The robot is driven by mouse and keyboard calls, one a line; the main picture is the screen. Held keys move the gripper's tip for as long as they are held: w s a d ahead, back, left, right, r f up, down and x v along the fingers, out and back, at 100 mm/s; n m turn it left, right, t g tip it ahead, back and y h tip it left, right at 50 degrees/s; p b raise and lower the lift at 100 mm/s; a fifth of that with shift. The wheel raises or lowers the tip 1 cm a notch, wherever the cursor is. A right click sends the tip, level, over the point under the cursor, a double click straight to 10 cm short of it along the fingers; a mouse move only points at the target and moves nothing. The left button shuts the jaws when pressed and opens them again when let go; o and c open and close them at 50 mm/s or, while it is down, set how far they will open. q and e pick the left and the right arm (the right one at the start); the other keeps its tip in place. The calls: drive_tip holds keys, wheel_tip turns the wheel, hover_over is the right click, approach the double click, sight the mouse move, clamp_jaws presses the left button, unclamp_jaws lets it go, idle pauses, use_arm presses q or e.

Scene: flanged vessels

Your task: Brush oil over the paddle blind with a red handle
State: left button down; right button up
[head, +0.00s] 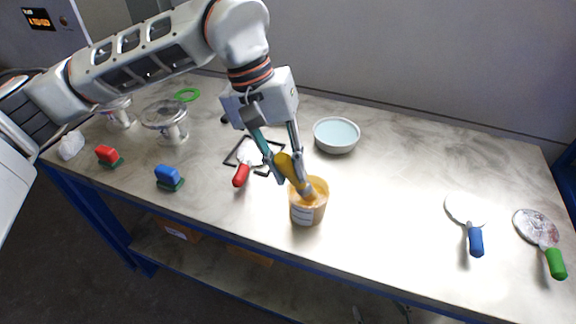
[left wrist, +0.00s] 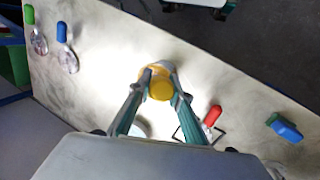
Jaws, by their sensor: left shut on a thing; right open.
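The paddle blind with a red handle (head: 241,176) lies within a black square frame (head: 232,160) on the table; my gripper partly hides its pale disc. Its red handle (left wrist: 212,116) also shows in the left wrist view. My left gripper (head: 281,165) is shut on a yellow-handled brush (head: 291,168), seen end-on in the left wrist view (left wrist: 161,90). The brush slants down with its lower end at the mouth of a labelled tub (head: 308,213) of amber oil; its bristles are hidden.
A pale blue bowl (head: 336,136) stands behind the tub. Paddle blinds with blue (head: 475,241) and green (head: 555,263) handles lie at right. Red (head: 108,156) and blue (head: 169,177) brushes or blocks and flanged vessels (head: 166,118) stand at left. The table's centre right is clear.

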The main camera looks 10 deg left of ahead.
use_arm(q)
drive_tip(key=shift+r+p, duration=0.3)
drive_tip(key=shift+r, duration=0.25)
drive_tip(key=shift+r+p, duration=1.1)
drive_tip(key=shift+r, duration=0.75)
drive_tip(key=shift+r+p, duration=0.6)
drive_tip(key=shift+r, duration=0.3)
